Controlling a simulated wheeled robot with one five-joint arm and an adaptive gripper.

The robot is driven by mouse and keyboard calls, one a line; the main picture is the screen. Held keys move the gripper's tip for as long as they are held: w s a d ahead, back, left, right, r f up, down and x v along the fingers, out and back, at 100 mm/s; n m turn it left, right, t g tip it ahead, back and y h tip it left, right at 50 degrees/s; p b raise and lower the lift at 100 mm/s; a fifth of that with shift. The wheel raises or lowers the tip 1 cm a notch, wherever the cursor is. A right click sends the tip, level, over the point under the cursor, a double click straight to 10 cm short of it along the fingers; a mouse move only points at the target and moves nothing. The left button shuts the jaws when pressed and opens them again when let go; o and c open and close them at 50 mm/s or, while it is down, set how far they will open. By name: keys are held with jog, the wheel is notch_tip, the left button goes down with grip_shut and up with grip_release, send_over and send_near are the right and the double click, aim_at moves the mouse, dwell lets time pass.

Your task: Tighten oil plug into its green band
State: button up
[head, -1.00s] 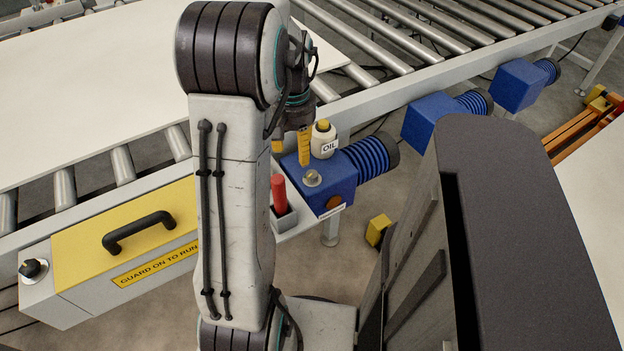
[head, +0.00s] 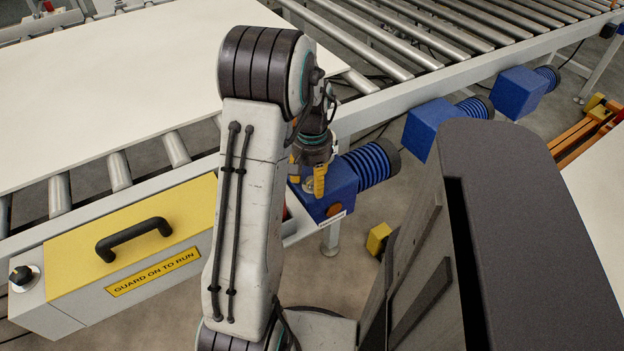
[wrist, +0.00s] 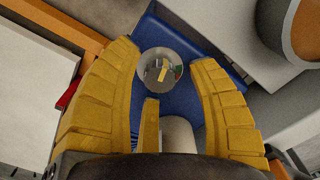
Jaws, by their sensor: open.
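The oil plug (wrist: 160,63), a round shiny metal cap, sits on top of the blue gearbox (head: 338,180). In the wrist view it lies between the tips of my gripper (wrist: 166,56); the yellow fingers stand apart on either side, with a visible gap at the right. In the head view my gripper (head: 308,182) points down over the gearbox, and its fingers mostly cover the plug. Small yellow, green and red patches show on the plug's face; I cannot tell whether they are marks or reflections. I cannot make out the green band clearly.
A ribbed blue motor (head: 369,165) adjoins the gearbox. The yellow guard cover (head: 130,222) with a black handle (head: 133,238) lies to the left. The roller conveyor (head: 400,40) runs behind. A pale cylinder (wrist: 178,133) shows near my gripper's palm.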

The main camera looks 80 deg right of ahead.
dwell(0.3)
grip_shut()
dwell(0.4)
